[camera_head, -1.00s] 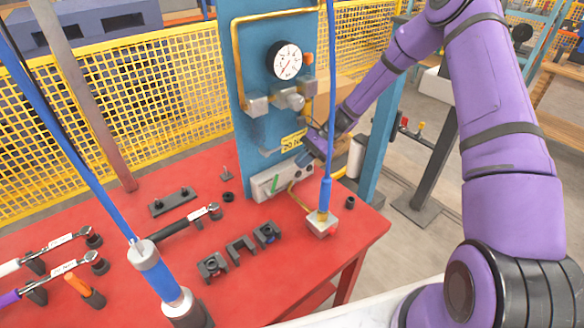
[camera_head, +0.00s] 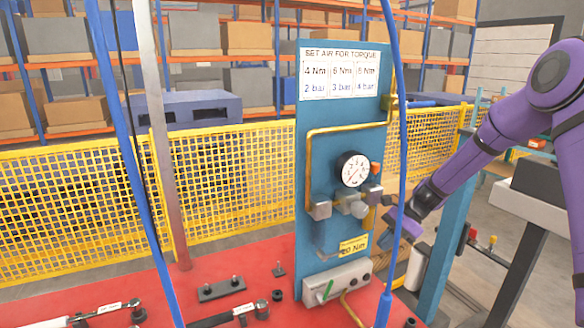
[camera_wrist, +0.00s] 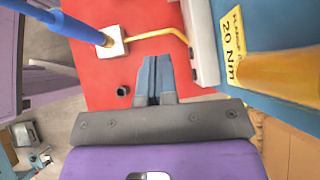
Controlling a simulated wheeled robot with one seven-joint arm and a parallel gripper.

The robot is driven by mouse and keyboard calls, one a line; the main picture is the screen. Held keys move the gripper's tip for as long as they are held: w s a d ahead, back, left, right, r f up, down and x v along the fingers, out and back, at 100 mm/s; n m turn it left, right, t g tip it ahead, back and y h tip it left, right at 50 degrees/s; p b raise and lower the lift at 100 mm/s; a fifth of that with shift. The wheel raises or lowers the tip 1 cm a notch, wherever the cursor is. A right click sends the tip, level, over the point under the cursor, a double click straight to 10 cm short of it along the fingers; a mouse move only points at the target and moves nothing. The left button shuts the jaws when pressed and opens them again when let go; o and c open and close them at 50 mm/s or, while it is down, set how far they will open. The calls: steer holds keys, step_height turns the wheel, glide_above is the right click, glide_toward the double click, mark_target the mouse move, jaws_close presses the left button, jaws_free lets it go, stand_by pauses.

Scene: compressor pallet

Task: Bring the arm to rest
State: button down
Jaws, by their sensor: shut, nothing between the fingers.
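My purple arm comes in from the right in the head view. My gripper (camera_head: 391,222) is at the right edge of the blue panel (camera_head: 335,180), partly behind the blue hose, near the yellow 20 Nm label (camera_head: 353,245). In the wrist view my gripper (camera_wrist: 153,62) shows its two blue-grey fingers together with nothing between them. Below it lies the red table (camera_wrist: 140,20), and the fingers look apart from it. The 20 Nm label also shows at the right in the wrist view (camera_wrist: 231,48).
A blue hose (camera_head: 398,120) hangs close in front of my gripper. A pressure gauge (camera_head: 353,169) and a grey valve box (camera_head: 333,287) are on the panel. Tools (camera_head: 100,311) lie on the red table at the lower left. A yellow mesh fence (camera_head: 230,180) stands behind.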

steer(key=s+r+n+t+h, duration=0.2)
steer(key=s+r+n+h, duration=0.15)
steer(key=s+r, duration=0.6)
steer(key=s+r+n+t+h, duration=0.15)
steer(key=s+r+n, duration=0.35)
steer(key=r, duration=0.7)
steer(key=s+d+r+n+t+h, duration=0.1)
steer(key=s+r+n+t, duration=0.1)
steer(key=s, duration=0.8)
steer(key=s+d+r+n+t+h, duration=0.2)
steer(key=s+r+n, duration=0.1)
steer(key=s, duration=0.7)
steer(key=shift+d+r, duration=0.2)
steer(key=shift+r, duration=0.55)
steer(key=shift+a, duration=0.1)
